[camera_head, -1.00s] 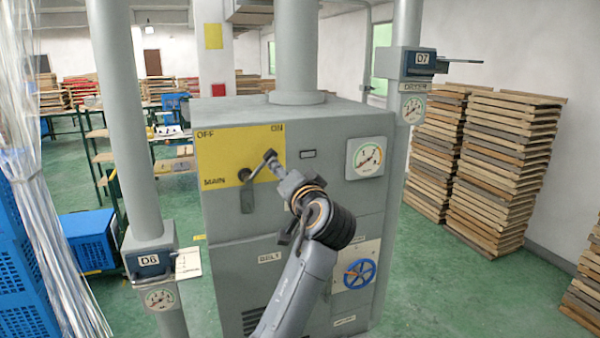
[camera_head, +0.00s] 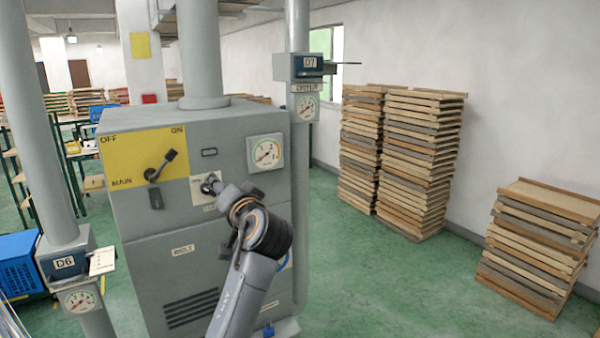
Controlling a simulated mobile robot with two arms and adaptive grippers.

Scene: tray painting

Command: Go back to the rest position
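One of my grippers (camera_head: 211,184) shows in front of the grey machine cabinet (camera_head: 145,235). Its arm comes up from the bottom, left of centre, so I take it as my left. The gripper points up and left, apart from the main switch lever (camera_head: 162,164). Its fingers are too small to tell whether they are open or shut. The lever sits on the yellow OFF/ON panel (camera_head: 118,155), with its knob up and right towards ON. My wrist hides most of the blue wheel. My other gripper is not in view.
Pipes with the D6 box (camera_head: 64,263) and D7 box (camera_head: 309,63) flank the cabinet. Stacks of wooden trays (camera_head: 418,160) stand at the right wall, with a lower stack (camera_head: 540,240) nearer. Green floor (camera_head: 385,285) is clear right of the cabinet. A blue crate (camera_head: 20,265) is at left.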

